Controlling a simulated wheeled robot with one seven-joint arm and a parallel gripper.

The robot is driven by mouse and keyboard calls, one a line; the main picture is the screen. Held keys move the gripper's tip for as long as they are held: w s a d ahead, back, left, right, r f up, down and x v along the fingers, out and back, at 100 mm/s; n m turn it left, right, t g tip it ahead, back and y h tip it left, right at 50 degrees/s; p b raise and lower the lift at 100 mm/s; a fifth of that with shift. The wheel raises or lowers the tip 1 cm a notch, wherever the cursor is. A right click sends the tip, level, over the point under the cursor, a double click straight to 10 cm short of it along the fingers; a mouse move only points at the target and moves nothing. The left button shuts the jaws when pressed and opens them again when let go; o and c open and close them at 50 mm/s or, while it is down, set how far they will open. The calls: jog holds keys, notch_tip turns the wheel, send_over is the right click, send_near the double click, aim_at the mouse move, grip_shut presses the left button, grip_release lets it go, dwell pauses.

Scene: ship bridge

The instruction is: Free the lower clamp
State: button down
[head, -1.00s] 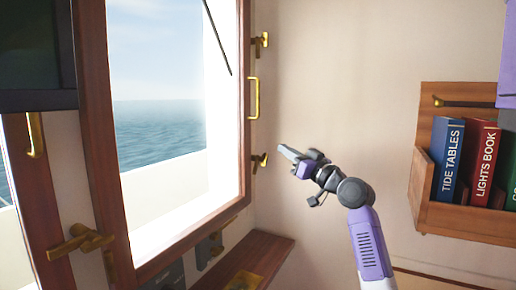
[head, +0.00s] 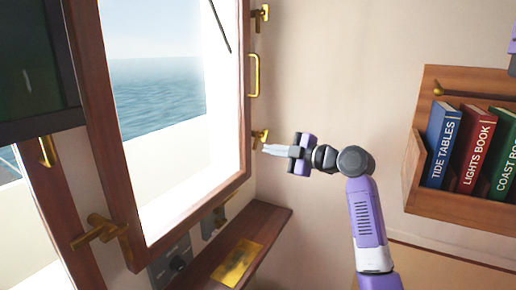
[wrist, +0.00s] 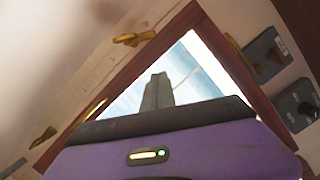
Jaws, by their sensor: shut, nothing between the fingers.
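The lower clamp (head: 260,136) is a small brass piece on the right side of the wooden window frame (head: 243,110), near its lower corner. It also shows in the wrist view (wrist: 133,39), above and left of my fingers. My gripper (head: 268,149) is shut and empty, its tips just below and right of the clamp in the head view. In the wrist view the closed fingers (wrist: 158,90) point toward the window pane, and a gap shows between them and the clamp. I cannot tell from the head view whether they touch.
A brass handle (head: 254,76) and an upper clamp (head: 261,17) sit higher on the same side. A wooden ledge (head: 232,250) with a brass plate juts out below the window. A bookshelf (head: 460,205) hangs at the right. The wall between is clear.

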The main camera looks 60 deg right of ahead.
aim_at(250, 149)
jog(key=w, duration=0.2)
jog(key=w+p, duration=0.1)
jog(key=w, duration=0.1)
jog(key=w+d+p, duration=0.1)
jog(key=w, duration=0.1)
jog(key=shift+w+f, duration=0.25)
jog(key=shift+w, duration=0.15)
jog(key=d+f, duration=0.1)
jog(key=d+p, duration=0.1)
jog(key=shift+w+d+f, duration=0.3)
jog(key=shift+w+f, duration=0.05)
jog(key=shift+w, duration=0.05)
jog(key=shift+d+f, duration=0.35)
jog(key=shift+d, duration=0.1)
jog(key=shift+f+b, duration=0.2)
jog(key=shift+b, duration=0.2)
